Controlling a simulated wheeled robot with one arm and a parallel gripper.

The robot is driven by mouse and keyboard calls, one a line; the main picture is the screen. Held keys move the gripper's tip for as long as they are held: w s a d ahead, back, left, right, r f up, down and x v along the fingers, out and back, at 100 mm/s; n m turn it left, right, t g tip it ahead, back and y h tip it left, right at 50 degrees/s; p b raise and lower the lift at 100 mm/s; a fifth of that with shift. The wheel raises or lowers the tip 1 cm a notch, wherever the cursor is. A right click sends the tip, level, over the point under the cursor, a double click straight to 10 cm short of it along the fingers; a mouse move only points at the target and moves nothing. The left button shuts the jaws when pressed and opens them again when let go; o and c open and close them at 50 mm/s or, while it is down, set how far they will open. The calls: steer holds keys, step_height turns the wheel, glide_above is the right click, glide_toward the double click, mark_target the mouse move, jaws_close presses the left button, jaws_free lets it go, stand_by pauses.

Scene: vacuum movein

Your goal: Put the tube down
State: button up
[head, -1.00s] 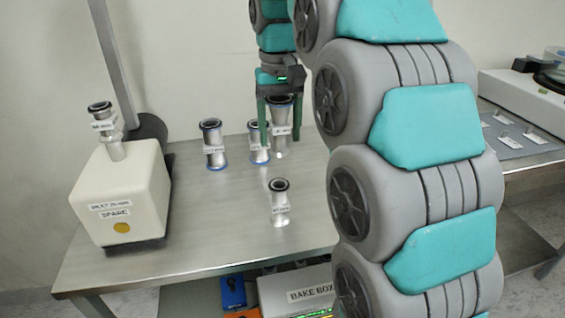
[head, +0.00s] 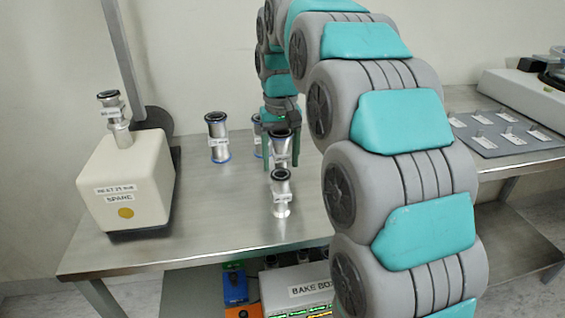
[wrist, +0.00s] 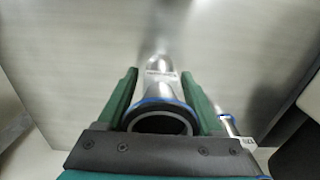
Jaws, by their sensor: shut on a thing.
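My gripper (head: 281,160) is shut on a silver tube (head: 281,147) with a dark open top and a white label. In the wrist view the held tube (wrist: 160,98) shows a blue ring at its near end, between the green fingers. It looks upright, right behind a shorter labelled tube (head: 282,196) standing on the steel table (head: 200,215). That shorter tube overlaps the lower end of the held one, so I cannot tell whether the held tube touches the table.
A labelled tube (head: 217,140) stands at the back; another (head: 257,128) is partly hidden behind my gripper. A cream block marked SPARE (head: 126,185) with a tube on top is at left. A grey mat with small tags (head: 490,130) is at right. The left-front table is clear.

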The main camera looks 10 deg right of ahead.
steer(key=o, duration=1.5)
steer(key=shift+c, duration=0.2)
